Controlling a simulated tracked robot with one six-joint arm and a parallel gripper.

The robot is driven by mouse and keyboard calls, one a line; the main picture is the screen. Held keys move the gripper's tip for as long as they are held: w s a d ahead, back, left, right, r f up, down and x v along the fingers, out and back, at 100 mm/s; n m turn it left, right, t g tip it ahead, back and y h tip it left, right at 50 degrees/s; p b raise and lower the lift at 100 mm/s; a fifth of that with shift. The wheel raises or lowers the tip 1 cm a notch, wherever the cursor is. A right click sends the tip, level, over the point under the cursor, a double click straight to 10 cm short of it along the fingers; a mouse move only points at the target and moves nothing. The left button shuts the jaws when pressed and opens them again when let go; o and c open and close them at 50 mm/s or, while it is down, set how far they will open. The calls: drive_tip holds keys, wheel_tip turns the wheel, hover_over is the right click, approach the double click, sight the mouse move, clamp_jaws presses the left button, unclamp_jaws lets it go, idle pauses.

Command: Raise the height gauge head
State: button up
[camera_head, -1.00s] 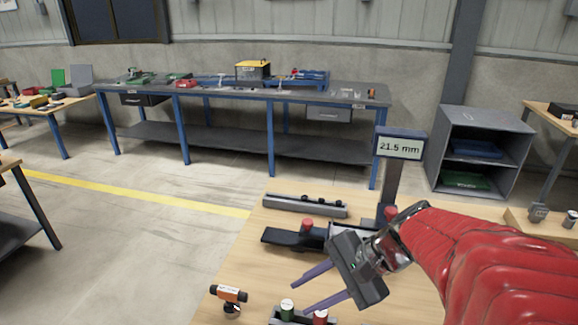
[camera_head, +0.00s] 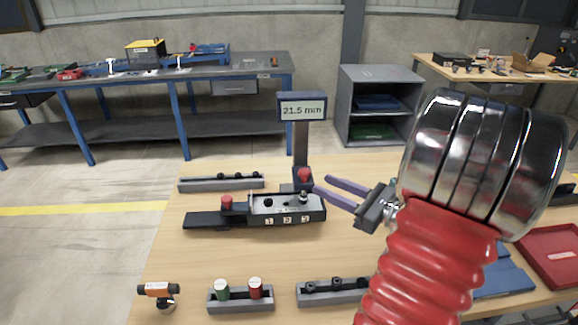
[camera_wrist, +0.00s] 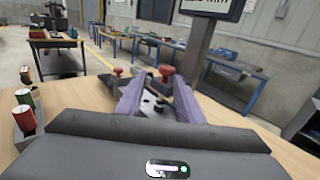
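The height gauge is a dark column with a display (camera_head: 302,108) reading 21.5 mm. Its head carries a red knob (camera_head: 304,175) low on the column, just behind a grey block with number tiles. My gripper (camera_head: 323,187) is open, its two purple fingers pointing left with the tips close to the right of the red knob. Whether they touch it cannot be told. In the wrist view, the fingers (camera_wrist: 155,95) stand apart and a red knob (camera_wrist: 167,72) shows beyond them, beside the column (camera_wrist: 199,48). Nothing is held.
The numbered block (camera_head: 288,208) has a dark slide with another red knob (camera_head: 227,201) at its left. A grey rail (camera_head: 220,184) lies behind. Green and red cylinders stand in a holder (camera_head: 240,303) in front, near an orange-black tool (camera_head: 158,290). Trays lie at right.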

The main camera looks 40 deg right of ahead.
sight(293, 175)
drive_tip(key=shift+s+d+m+h, duration=0.25)
drive_tip(key=shift+d+m+h, duration=0.05)
drive_tip(key=shift+d, duration=0.4)
drive_tip(key=shift+w, duration=0.1)
drive_tip(key=w+a, duration=0.1)
drive_tip(key=w, duration=0.8)
drive_tip(key=w+a, duration=0.1)
drive_tip(key=w, duration=0.3)
drive_tip(key=shift+w+a, duration=0.2)
drive_tip(key=shift+a, duration=0.1)
drive_tip(key=shift+c, duration=0.4)
clamp_jaws()
